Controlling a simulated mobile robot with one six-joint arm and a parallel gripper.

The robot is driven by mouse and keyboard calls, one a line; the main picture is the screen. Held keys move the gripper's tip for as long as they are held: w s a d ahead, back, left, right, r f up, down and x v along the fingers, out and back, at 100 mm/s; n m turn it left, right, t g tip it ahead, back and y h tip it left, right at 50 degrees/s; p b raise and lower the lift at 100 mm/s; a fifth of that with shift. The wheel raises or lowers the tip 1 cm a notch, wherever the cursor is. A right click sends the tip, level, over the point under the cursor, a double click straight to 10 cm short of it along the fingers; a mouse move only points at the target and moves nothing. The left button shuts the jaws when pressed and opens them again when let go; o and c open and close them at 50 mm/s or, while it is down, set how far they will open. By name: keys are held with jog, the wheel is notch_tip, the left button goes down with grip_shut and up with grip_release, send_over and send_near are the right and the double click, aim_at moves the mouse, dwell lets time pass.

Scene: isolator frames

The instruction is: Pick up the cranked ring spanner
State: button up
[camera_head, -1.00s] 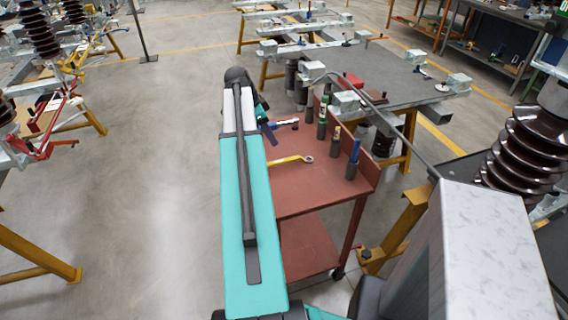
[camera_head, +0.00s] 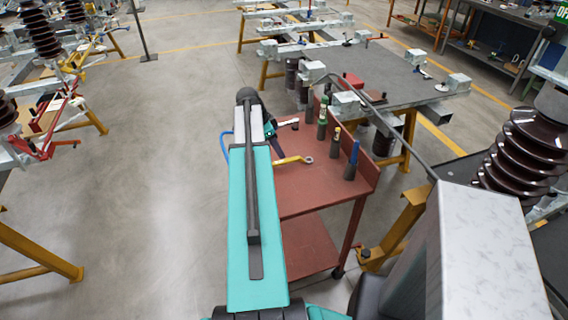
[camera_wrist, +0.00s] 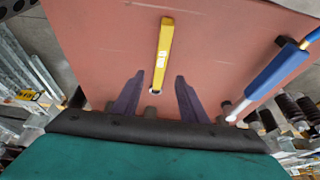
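The cranked ring spanner, with a yellow shank, lies on the red trolley's top in the head view (camera_head: 293,160); my arm hides its left end. In the wrist view the spanner (camera_wrist: 164,45) runs away from me, its near end at the gap between my fingers. My gripper (camera_wrist: 159,78) is open, its two dark purple fingers spread to either side of that near end, with nothing held. How high the fingers are above the trolley top is hard to tell. In the head view my gripper is mostly hidden behind my arm.
The red trolley (camera_head: 310,196) has a raised edge at its right. Green bottles (camera_head: 322,122) and a blue-handled tool (camera_head: 353,154) in a dark holder stand on that side. A blue-handled tool (camera_wrist: 275,72) also shows at right in the wrist view. A grey workbench (camera_head: 395,78) stands behind.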

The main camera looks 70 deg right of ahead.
aim_at(285, 160)
jog(key=shift+x, duration=0.8)
jog(key=shift+p+x, duration=1.35)
jog(key=shift+x, duration=1.3)
jog(key=shift+c, duration=0.4)
grip_shut()
jog(key=shift+r, duration=0.1)
